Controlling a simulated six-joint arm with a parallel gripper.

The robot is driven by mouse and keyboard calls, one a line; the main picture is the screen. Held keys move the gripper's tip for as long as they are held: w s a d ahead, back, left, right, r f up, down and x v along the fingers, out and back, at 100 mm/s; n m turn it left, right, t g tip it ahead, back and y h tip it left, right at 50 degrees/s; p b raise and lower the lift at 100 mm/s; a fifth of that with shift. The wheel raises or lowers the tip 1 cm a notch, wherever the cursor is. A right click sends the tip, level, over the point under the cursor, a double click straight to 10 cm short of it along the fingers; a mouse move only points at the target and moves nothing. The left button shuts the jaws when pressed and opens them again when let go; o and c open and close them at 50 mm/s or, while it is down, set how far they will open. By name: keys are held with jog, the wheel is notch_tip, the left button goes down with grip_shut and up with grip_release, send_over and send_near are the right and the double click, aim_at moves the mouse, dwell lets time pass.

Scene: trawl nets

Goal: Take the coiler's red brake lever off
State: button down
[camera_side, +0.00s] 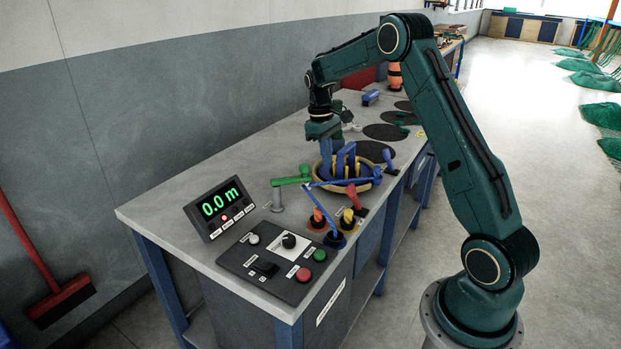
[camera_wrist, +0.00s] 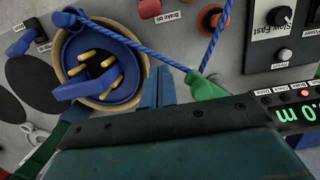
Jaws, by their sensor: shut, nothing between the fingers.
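The coiler (camera_side: 374,181) is a tan-rimmed round drum with blue parts and yellow pegs on the bench; it also shows at the upper left of the wrist view (camera_wrist: 142,92). The red brake lever (camera_side: 355,196) stands at the coiler's front right side. In the wrist view the red lever (camera_wrist: 150,8) is cut by the top edge, beside a "Brake on" label. My gripper (camera_side: 335,148) is above the coiler's back left part, apart from the lever.
A green arm (camera_side: 292,180) reaches toward the coiler from the left. A control panel (camera_side: 270,262) and a "0.0 m" display (camera_side: 219,208) are at the front. Dark round pads (camera_side: 385,132) lie behind.

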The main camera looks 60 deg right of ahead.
aim_at(354, 198)
jog(key=f, duration=0.3)
jog(key=s+f, duration=0.1)
jog(key=f, duration=0.4)
jog(key=shift+s+f, duration=0.25)
jog(key=shift+f, duration=0.1)
jog(key=shift+s+r, duration=0.5)
jog(key=shift+s, duration=0.4)
jog(key=shift+s+r, duration=0.45)
jog(key=shift+s, duration=0.4)
